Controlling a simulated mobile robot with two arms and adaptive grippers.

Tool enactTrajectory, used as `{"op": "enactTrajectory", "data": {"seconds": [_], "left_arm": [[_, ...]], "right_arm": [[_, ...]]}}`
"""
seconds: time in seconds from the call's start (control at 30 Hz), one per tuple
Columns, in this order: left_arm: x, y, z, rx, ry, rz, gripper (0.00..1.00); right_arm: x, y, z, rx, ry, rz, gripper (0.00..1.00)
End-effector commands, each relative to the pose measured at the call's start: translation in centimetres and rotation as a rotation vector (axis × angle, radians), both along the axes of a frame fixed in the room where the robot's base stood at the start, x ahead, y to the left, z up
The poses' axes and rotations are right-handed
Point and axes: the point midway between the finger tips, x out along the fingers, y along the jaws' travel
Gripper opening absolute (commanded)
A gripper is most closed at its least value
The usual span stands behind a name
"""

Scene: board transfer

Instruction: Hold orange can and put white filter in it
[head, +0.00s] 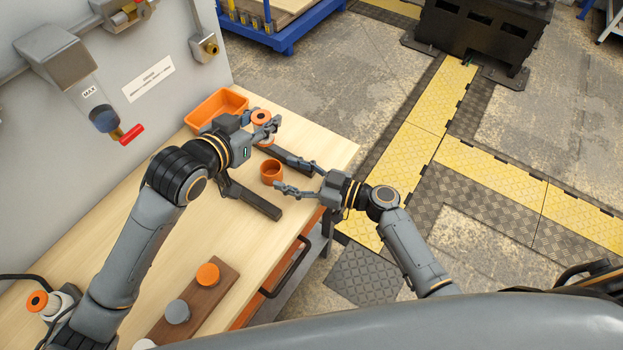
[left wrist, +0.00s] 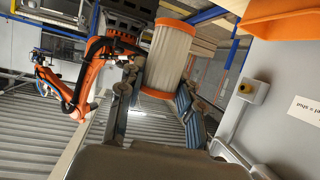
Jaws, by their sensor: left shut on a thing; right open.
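The white filter (left wrist: 170,55), a pleated cylinder with orange ends, sits between the fingers of my left gripper (left wrist: 158,100), which is shut on it. In the head view the filter's orange end (head: 261,116) shows at my left gripper, above the table's far part. The orange can (head: 271,172) is small and open-topped and stands below and slightly right of the filter in the picture. My right gripper (head: 283,171) is open, with its two fingers reaching left towards the can, one on each side. Whether they touch it, I cannot tell.
An orange bin (head: 216,107) stands behind my left gripper. Dark bars (head: 252,198) lie near the can. A brown board (head: 190,300) holds an orange cap (head: 207,275) and a grey cap (head: 177,311). Another orange-topped piece (head: 38,301) stands far left. A wall panel with a red-handled valve (head: 131,134) rises behind.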

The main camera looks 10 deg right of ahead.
Motion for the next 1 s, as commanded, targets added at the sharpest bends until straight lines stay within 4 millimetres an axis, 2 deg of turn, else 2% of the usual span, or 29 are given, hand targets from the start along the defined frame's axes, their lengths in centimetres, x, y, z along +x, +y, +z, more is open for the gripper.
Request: {"op": "enactTrajectory", "data": {"seconds": [0.23, 0.57, 0.6, 0.8, 1.0], "left_arm": [[0.0, 0.0, 0.0, -0.001, -0.001, 0.0, 0.04], [0.0, 0.0, 0.0, -0.001, -0.001, 0.0, 0.04], [0.0, 0.0, 0.0, -0.001, -0.001, 0.0, 0.04], [0.0, 0.0, 0.0, -0.001, -0.001, 0.0, 0.04], [0.0, 0.0, -0.4, 0.0, 0.001, 0.0, 0.04]], "right_arm": [[1.4, 2.2, -0.2, -0.001, 0.001, 0.0, 0.58], [1.6, 2.4, -0.2, -0.001, 0.001, -0.001, 0.58], [1.6, 2.4, -0.2, -0.001, 0.001, -0.001, 0.54], [1.6, 2.4, -0.2, -0.001, 0.001, -0.001, 0.15], [1.6, 2.4, -0.2, -0.001, 0.001, -0.001, 0.15]]}}
